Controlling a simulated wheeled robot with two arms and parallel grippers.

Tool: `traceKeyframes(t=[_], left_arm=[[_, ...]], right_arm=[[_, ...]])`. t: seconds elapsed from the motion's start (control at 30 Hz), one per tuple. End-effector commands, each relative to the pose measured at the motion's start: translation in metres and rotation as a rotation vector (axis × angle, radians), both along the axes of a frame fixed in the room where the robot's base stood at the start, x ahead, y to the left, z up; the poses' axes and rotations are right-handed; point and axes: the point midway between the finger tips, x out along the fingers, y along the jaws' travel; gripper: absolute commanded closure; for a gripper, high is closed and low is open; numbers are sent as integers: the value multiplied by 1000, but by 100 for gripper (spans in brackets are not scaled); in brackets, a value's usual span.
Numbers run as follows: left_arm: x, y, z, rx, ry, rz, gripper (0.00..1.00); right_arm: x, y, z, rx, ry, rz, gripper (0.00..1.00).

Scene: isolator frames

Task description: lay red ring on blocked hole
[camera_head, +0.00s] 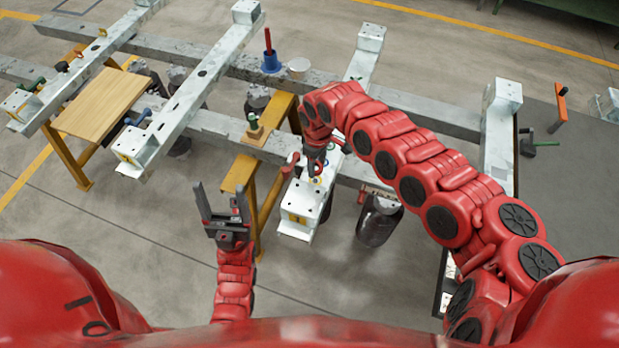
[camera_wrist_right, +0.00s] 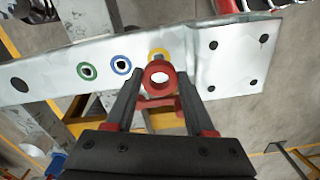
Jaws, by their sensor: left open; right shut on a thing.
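My right gripper (camera_wrist_right: 158,84) is shut on a red ring (camera_wrist_right: 161,91) and holds it over a pale metal beam (camera_wrist_right: 45,75). The beam has a hole with a green rim (camera_wrist_right: 81,72), one with a blue rim (camera_wrist_right: 114,67) and one with a yellow rim (camera_wrist_right: 152,54). Something grey shows inside the yellow rim; the red ring partly hides it. I cannot tell whether the ring touches the beam. In the head view, my right gripper (camera_head: 315,163) is above the near end of the beam (camera_head: 297,226). My left gripper (camera_head: 224,213) is open and empty, left of the beam.
A yellow stand (camera_head: 239,176) is between my left gripper and the beam. Long grey rails cross behind. A wooden board (camera_head: 100,105) lies at the left. A blue holder (camera_head: 271,63) with a red stick stands on the back rail. A dark cylinder (camera_head: 377,221) is right of the beam.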

Motion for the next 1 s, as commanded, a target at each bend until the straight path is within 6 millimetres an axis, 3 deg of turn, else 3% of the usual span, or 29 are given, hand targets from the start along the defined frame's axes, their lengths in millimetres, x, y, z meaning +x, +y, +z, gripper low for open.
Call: traceKeyframes(t=[0.43,0.87,0.9,0.93,1.0], left_arm=[[0,0,10,0,0,0,28],[0,0,6,0,0,0,28],[0,0,8,0,0,0,28],[0,0,8,0,0,0,28],[0,0,8,0,0,0,28]], right_arm=[[-1,1,-55,0,0,0,98],[0,0,-64,-2,-2,2,98],[0,0,-63,-2,-2,1,40],[0,0,-62,-2,-2,1,35],[0,0,-62,-2,-2,1,33]])
